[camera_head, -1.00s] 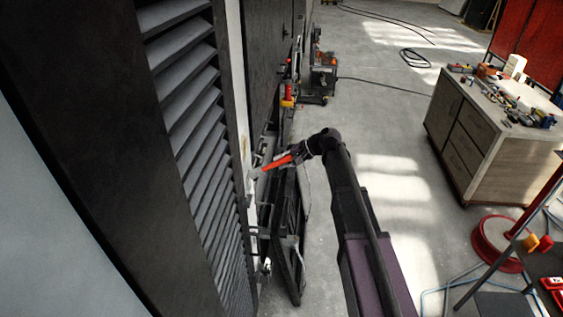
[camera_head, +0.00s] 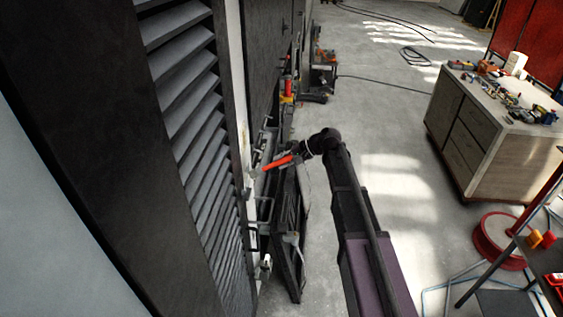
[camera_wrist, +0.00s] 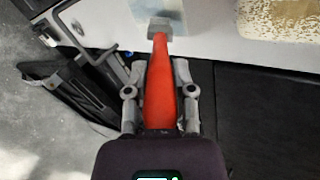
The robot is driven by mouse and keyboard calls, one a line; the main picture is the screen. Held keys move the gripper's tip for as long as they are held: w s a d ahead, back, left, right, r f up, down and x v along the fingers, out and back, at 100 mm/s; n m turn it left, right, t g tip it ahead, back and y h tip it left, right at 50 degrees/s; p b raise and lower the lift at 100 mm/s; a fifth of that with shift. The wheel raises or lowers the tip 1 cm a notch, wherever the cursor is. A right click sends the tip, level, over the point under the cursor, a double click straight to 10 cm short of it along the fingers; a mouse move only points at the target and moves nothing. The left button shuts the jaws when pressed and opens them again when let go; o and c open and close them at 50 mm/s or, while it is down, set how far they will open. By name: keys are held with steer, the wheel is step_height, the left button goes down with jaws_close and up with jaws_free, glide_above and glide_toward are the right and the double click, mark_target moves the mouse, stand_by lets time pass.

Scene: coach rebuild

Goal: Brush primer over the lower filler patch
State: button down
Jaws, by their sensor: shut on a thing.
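My gripper (camera_wrist: 158,78) is shut on the orange-red handle of a brush (camera_wrist: 161,85). The brush's grey head (camera_wrist: 160,26) points at the white body strip and overlaps a pale blue-grey patch (camera_wrist: 150,12); I cannot tell whether it touches. A larger tan, speckled patch (camera_wrist: 282,18) lies to the right on the same strip. In the head view, my gripper (camera_head: 298,152) holds the brush (camera_head: 277,163) low beside the white strip (camera_head: 240,90). The patches are too small to judge clearly there.
Dark louvres (camera_head: 190,110) border the strip. A dark panel and bracket (camera_wrist: 60,85) stand close to my gripper. A workbench with tools (camera_head: 475,135) and a red hose reel (camera_head: 495,240) are at right. The concrete floor between is mostly open.

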steer(key=shift+f+b, duration=1.55)
steer(key=shift+f, duration=0.2)
steer(key=shift+a, duration=0.1)
steer(key=shift+f+b, duration=1.8)
steer(key=shift+b, duration=0.05)
steer(key=shift+s, duration=0.15)
steer(key=shift+s, duration=0.6)
steer(key=shift+r+p, duration=1.9)
steer(key=shift+r, duration=0.1)
